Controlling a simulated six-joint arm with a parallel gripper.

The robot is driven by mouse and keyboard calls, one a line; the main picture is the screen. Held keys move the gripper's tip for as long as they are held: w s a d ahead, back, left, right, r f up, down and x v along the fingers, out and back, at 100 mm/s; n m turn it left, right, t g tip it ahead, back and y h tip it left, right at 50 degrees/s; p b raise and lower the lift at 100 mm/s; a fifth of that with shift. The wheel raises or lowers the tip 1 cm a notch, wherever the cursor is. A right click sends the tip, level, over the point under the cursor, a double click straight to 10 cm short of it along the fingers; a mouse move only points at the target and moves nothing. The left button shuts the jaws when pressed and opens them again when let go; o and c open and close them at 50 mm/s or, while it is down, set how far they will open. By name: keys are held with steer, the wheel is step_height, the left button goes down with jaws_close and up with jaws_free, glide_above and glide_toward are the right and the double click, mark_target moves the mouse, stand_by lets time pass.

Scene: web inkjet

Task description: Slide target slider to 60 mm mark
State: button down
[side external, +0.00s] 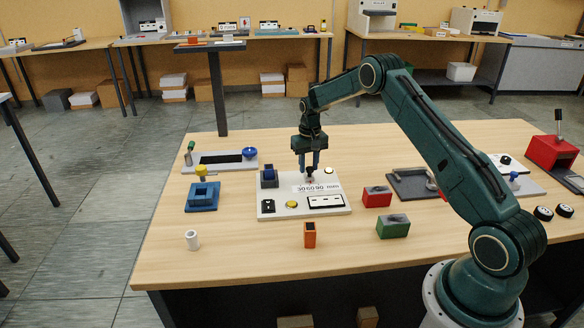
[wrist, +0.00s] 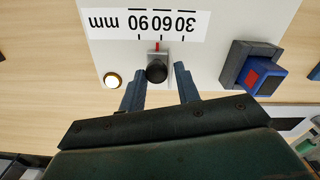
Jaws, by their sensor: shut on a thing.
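The target slider has a dark round knob (wrist: 156,71) on a grey carriage with a red pointer. My gripper (wrist: 160,72) has its fingers on either side of the knob and is shut on it. The scale strip (wrist: 115,23) reads 30, 60, 90 mm, upside down in the wrist view. The red pointer is close to the 60 tick, seemingly slightly toward the 90 side. In the side view my gripper (side external: 310,170) points down at the white panel (side external: 270,208), behind the scale label (side external: 318,188); the fingers partly hide the slider there.
A blue block with a red face (wrist: 258,75) stands on the panel near one finger. A yellow-white button (wrist: 113,80) lies on the other side. Red (side external: 377,197) and green (side external: 393,227) boxes, an orange block (side external: 309,235) and a blue fixture (side external: 202,196) stand around the panel.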

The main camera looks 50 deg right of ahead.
mark_target(309, 168)
steer(key=c, duration=1.2)
jaws_free()
steer(key=shift+r, duration=0.15)
step_height(309, 168, up, 14)
steer(key=shift+f, duration=0.15)
